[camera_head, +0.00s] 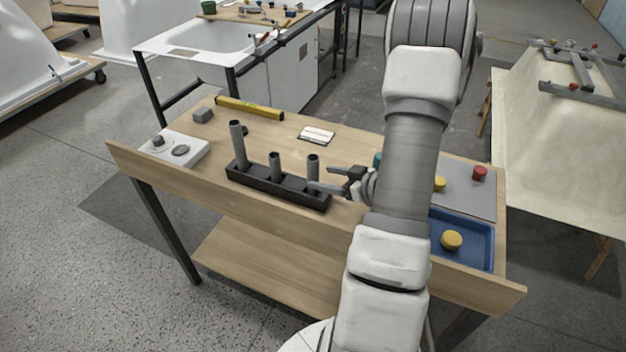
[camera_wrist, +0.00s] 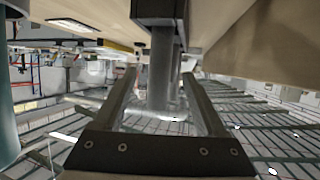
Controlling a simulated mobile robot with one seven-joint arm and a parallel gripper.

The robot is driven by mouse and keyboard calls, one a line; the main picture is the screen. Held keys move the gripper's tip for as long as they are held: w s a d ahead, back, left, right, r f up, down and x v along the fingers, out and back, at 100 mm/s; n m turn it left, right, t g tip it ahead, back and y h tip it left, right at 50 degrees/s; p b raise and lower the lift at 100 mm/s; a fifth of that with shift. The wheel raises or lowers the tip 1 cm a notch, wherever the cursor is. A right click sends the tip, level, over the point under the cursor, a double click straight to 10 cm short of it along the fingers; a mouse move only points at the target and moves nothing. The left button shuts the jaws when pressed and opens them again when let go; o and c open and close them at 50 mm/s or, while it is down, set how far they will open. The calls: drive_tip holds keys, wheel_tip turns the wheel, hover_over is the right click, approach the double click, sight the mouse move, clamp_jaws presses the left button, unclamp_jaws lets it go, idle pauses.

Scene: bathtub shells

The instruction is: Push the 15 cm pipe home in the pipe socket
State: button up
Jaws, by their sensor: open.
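A long black socket block (camera_head: 262,187) lies on the wooden bench with three grey upright pipes in it. The left pipe (camera_head: 237,146) stands tallest. The middle pipe (camera_head: 274,166) and right pipe (camera_head: 313,168) are shorter; no marking shows which is 15 cm. My gripper (camera_head: 326,179) is open at the right pipe, coming in level from the right. In the wrist view the near pipe (camera_wrist: 160,65) stands between the spread fingers (camera_wrist: 162,95), with a visible gap on each side. The black block (camera_wrist: 158,10) is at the top of that view. The pipe's seated end is hidden inside the block.
A white box (camera_head: 190,137) with two round grey pieces stands left of the block. A yellow level (camera_head: 249,108) and a small card (camera_head: 316,135) lie behind it.

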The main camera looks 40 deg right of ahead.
sight(305, 185)
drive_tip(key=x, duration=0.8)
drive_tip(key=shift+s+f, duration=0.1)
clamp_jaws()
